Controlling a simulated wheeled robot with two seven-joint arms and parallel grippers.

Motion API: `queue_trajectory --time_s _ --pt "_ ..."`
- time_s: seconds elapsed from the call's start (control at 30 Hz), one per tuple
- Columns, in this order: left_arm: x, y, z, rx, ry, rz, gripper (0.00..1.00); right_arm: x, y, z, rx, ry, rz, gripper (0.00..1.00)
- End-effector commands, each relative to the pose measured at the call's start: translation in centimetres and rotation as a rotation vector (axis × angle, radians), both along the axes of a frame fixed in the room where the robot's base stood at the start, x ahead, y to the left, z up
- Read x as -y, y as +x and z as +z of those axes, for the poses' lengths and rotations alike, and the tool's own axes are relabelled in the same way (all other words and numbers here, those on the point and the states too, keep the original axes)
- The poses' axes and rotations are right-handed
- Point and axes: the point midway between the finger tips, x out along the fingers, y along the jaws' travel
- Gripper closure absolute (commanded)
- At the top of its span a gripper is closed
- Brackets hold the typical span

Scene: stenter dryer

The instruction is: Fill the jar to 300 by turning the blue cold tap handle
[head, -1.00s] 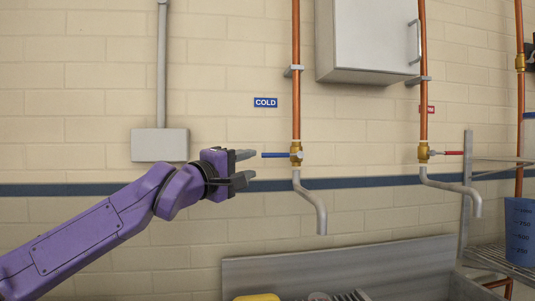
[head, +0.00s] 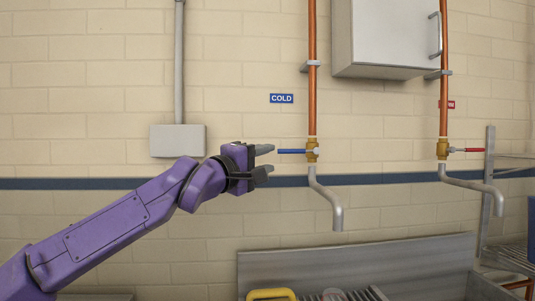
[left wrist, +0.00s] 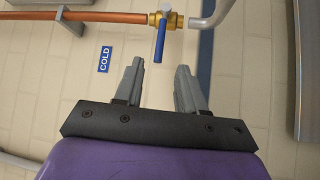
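The blue cold tap handle (head: 292,151) points left from the brass valve (head: 312,150) on a copper pipe, level, under the COLD sign (head: 282,98). A grey spout (head: 335,210) hangs below the valve. My left gripper (head: 267,160) is open and empty, just left of the handle's free end. In the left wrist view the blue handle (left wrist: 160,42) lies ahead of the open fingers (left wrist: 158,75), apart from them. I cannot make out the jar for certain; a clear shape (head: 333,295) shows at the bottom edge under the spout. My right gripper is not in view.
A second tap with a red handle (head: 468,150) and its own spout (head: 480,188) stands to the right. A white cabinet (head: 385,35) hangs above. A yellow object (head: 270,294) and a metal sink back (head: 400,258) lie below. A grey box (head: 178,141) is on the wall.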

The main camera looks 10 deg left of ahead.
Motion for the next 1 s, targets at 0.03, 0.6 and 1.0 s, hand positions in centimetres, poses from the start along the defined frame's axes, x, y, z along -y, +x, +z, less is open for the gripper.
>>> queue_trajectory --time_s 0.03,0.6,1.0 --pt "0.2 0.4 0.4 -0.001 0.001 -0.001 0.6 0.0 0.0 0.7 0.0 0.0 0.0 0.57" --pt "2.2 4.7 1.1 -0.001 0.001 -0.001 0.6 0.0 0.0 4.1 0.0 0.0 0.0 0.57" --pt "3.6 7.7 1.6 -0.001 0.001 -0.001 0.6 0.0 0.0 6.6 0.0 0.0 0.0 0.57"
